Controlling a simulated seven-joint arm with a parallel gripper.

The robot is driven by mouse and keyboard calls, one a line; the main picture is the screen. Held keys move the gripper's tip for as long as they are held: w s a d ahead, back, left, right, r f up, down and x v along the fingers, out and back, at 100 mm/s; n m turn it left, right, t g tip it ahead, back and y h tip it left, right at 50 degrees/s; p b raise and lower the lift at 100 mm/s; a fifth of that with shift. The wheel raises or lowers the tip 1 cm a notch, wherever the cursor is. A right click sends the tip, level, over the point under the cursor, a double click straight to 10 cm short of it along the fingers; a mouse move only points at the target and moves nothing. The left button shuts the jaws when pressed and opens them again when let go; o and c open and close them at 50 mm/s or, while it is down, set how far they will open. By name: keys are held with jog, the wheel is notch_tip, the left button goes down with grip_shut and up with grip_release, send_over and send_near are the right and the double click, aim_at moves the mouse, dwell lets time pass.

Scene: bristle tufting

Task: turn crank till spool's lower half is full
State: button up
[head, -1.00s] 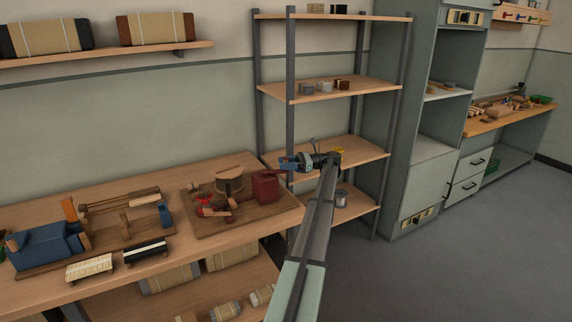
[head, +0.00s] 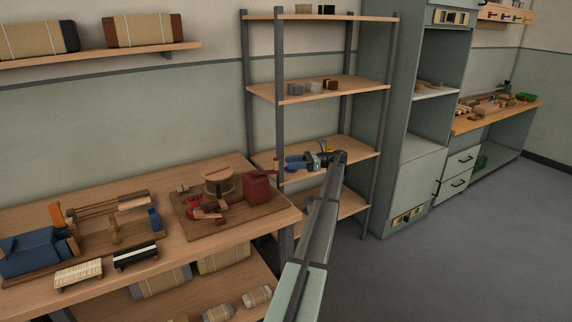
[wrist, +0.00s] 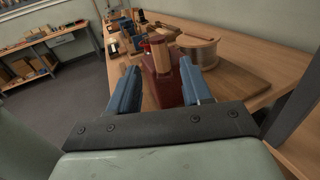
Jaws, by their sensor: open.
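The spool (head: 220,183), a pale drum with wooden discs, stands on a wooden board on the bench. It also shows in the wrist view (wrist: 199,50); how full its lower half is cannot be told. A dark red box (head: 257,189) stands right of it. A wooden piece (wrist: 189,80), seemingly the crank's handle, rises in front of the red box (wrist: 160,75) in the wrist view. My gripper (head: 287,163) is open, its blue fingers pointing at the box from the right. In the wrist view the wooden piece lies between the fingers (wrist: 160,66), close to the right one, not gripped.
A blue machine with wooden bars (head: 110,215) and two brush blocks (head: 135,256) occupy the bench's left. Red parts (head: 205,211) lie in front of the spool. A shelf rack (head: 335,91) stands behind my gripper, its post close by. The floor (head: 430,265) at right is clear.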

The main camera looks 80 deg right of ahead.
jog(key=shift+s, duration=0.1)
jog(key=shift+f, duration=0.1)
jog(key=shift+c, duration=0.8)
jog(key=shift+a+f, duration=0.1)
jog(key=shift+a, duration=0.25)
jog(key=shift+c, duration=0.8)
jog(key=shift+m+t+h, duration=0.3)
jog(key=shift+m+h, duration=0.2)
jog(key=a, duration=1.5)
jog(key=shift+w+a+f, duration=0.15)
jog(key=shift+w+a, duration=0.2)
jog(key=shift+w, duration=0.05)
grip_shut()
jog(key=w+a+m+t+h, duration=0.1)
jog(key=w+a+m+h, duration=0.1)
jog(key=a+m+h, duration=0.45)
jog(key=m+g+h, duration=0.7)
jog(key=h, duration=0.7)
send_near(278, 165)
jog(key=shift+y, duration=0.25)
jog(key=x, duration=0.6)
jog(key=shift+w+d, duration=0.3)
